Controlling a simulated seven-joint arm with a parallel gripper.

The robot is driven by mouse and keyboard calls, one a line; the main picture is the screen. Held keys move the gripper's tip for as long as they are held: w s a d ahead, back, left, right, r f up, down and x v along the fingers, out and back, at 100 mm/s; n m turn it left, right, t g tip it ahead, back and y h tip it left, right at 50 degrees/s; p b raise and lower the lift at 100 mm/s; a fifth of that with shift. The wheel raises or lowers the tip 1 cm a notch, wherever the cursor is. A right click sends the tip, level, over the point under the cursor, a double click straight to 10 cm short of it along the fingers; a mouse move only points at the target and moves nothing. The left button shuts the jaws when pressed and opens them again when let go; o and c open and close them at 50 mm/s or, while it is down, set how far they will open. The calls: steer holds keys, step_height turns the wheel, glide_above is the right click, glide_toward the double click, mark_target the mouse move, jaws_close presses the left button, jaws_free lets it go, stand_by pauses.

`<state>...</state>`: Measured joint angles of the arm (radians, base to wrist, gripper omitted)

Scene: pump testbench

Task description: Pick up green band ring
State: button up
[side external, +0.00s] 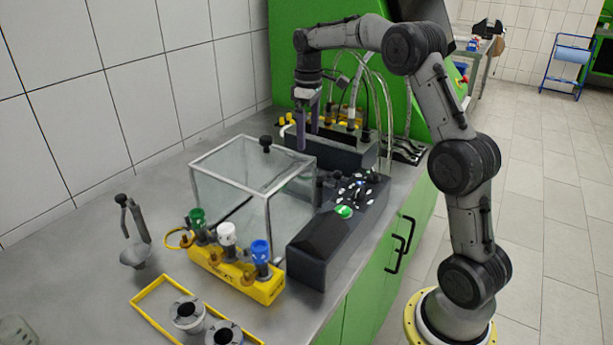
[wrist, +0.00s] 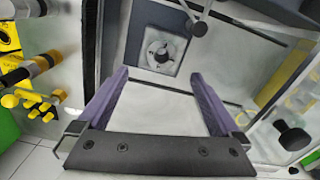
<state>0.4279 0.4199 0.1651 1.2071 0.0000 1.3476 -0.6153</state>
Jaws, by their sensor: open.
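A green-banded piece (side external: 197,217), which looks like the green band ring, stands at the left end of a yellow holder block (side external: 235,277) in the side external view. A white piece (side external: 227,233) and a blue piece (side external: 261,251) stand beside it in the same block. My gripper (side external: 308,138) is far from it, up at the back beyond the clear box. Its purple fingers point down, and in the wrist view my gripper (wrist: 158,75) is open with nothing between the fingers. I cannot make out the green piece in the wrist view.
A clear box (side external: 232,165) with a black knob (side external: 265,141) stands between my gripper and the yellow block. A dark control box (side external: 325,240) stands right of it. A yellow frame with metal cups (side external: 187,311) lies in front. Hoses rise behind my gripper.

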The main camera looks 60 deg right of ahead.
steer(key=shift+a+f+n, duration=0.1)
steer(key=shift+f+n, duration=0.5)
steer(key=shift+f, duration=1.9)
steer(key=shift+f+n, duration=0.6)
steer(key=shift+f, duration=1.85)
steer(key=shift+r, duration=0.1)
jaws_close()
